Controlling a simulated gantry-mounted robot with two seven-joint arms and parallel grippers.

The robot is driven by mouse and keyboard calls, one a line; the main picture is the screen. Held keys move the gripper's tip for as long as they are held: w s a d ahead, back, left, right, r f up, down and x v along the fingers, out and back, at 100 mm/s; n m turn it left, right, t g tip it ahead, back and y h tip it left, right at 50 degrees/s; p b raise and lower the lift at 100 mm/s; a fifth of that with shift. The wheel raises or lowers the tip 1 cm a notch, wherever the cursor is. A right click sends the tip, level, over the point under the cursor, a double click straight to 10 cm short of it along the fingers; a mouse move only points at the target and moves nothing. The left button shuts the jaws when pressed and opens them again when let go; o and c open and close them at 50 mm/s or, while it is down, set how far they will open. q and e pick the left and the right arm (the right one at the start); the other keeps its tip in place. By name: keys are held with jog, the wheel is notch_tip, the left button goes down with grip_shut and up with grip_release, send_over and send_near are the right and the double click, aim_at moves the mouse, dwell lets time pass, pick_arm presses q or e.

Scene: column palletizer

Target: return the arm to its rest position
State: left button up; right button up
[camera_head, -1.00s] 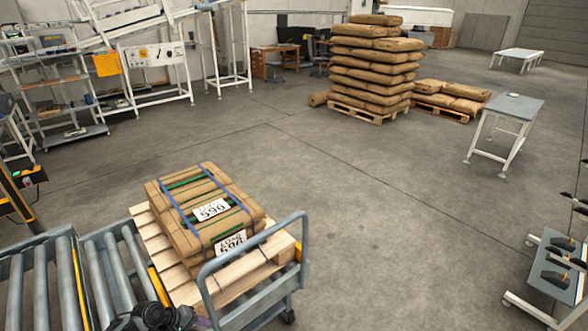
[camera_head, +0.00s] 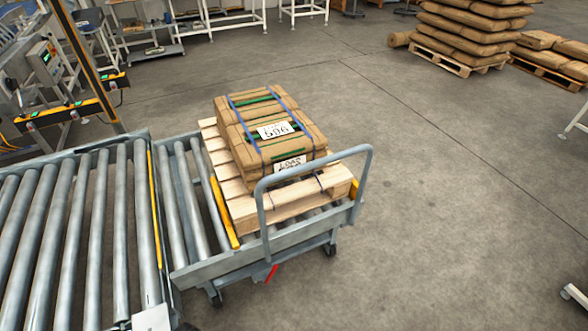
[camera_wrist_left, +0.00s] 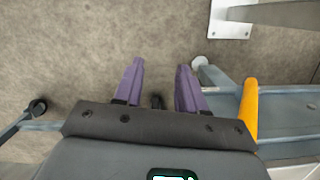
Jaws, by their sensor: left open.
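My left gripper (camera_wrist_left: 158,88) shows in the left wrist view. Its two purple fingers are apart with only bare floor and a small dark thing between them, so it is open and empty. It hangs over the floor beside a grey-blue metal frame with a yellow end. Neither of my grippers shows in the head view. The strapped stack of brown sacks (camera_head: 265,135) with white labels sits on a wooden pallet (camera_head: 240,212) on the roller cart.
The cart's grey push rail (camera_head: 366,190) stands on its right side. A roller conveyor (camera_head: 75,230) lies at the left, with a yellow-black post (camera_head: 88,65) behind it. A tall sack stack (camera_head: 470,30) is far back.

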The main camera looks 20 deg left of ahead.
pick_arm(q)
jog(key=s+d+r+m+t+y+b, duration=0.25)
jog(key=d+r+m, duration=0.25)
jog(key=d+r, duration=0.65)
notch_tip(320, 180, up, 16)
jog(key=w+d+m+t+h, duration=0.1)
jog(key=w+d+t+h, duration=0.1)
jog(key=w+t, duration=0.1)
notch_tip(320, 180, up, 36)
jog(key=m+p, duration=0.1)
jog(key=p, duration=2.9)
jog(key=shift+s+a+f+m+p, duration=0.2)
jog(key=shift+s+m+p, duration=0.1)
jog(key=shift+m, duration=0.1)
jog(key=shift+y, duration=0.25)
jog(key=shift+f, duration=0.1)
